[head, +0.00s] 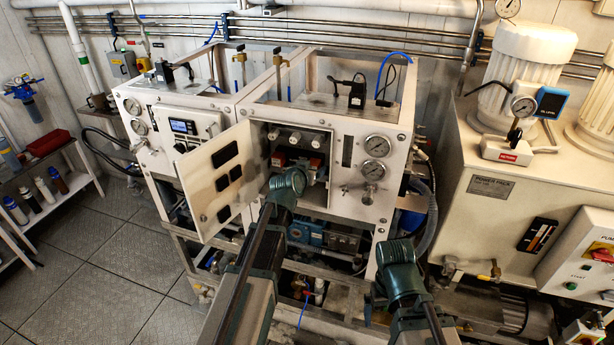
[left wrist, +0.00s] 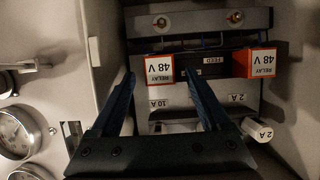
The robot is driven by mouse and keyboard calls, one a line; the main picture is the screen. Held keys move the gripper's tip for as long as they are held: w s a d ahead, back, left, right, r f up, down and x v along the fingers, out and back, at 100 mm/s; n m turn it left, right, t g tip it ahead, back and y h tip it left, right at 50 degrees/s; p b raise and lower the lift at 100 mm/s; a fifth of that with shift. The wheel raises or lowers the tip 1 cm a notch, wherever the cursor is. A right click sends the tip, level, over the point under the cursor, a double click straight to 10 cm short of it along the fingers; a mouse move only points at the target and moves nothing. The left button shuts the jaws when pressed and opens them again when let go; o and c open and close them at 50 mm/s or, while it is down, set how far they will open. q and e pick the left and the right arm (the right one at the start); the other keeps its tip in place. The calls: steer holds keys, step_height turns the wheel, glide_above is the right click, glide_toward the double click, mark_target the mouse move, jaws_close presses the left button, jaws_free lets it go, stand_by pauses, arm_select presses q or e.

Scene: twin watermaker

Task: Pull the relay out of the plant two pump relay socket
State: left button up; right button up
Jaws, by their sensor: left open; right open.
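In the head view an electrical box (head: 300,137) stands open in the front of the right-hand white plant unit. Two orange-and-white relays show inside: one on the left (head: 279,159) and one on the right (head: 315,165). In the left wrist view their labels, "RELAY 48 V", appear upside down: one relay (left wrist: 158,68) is left of centre, the other (left wrist: 262,62) at the right. My left gripper (left wrist: 161,76) is open, its fingertips on either side of the left-of-centre relay; contact cannot be told. My right gripper (head: 385,285) is low in front of the unit, its fingers not clear.
The box's white door (head: 222,172) is swung open to the left of my left arm. Pressure gauges (head: 376,146) sit right of the box. A white fuse holder (left wrist: 262,131) sticks out near the relays. A power pack (head: 492,188) stands at the right.

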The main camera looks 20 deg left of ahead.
arm_select(q)
steer(key=shift+x, duration=1)
steer(key=shift+s, duration=0.1)
steer(key=shift+c, duration=0.3)
jaws_close()
steer(key=shift+s, duration=0.1)
steer(key=s, duration=0.5)
steer(key=shift+s+a, duration=0.1)
steer(key=shift+s, duration=0.15)
stand_by(0.3)
steer(key=shift+f, duration=0.1)
step_height(320, 180, down, 9)
steer(key=b, duration=0.9)
steer(key=shift+b, duration=0.3)
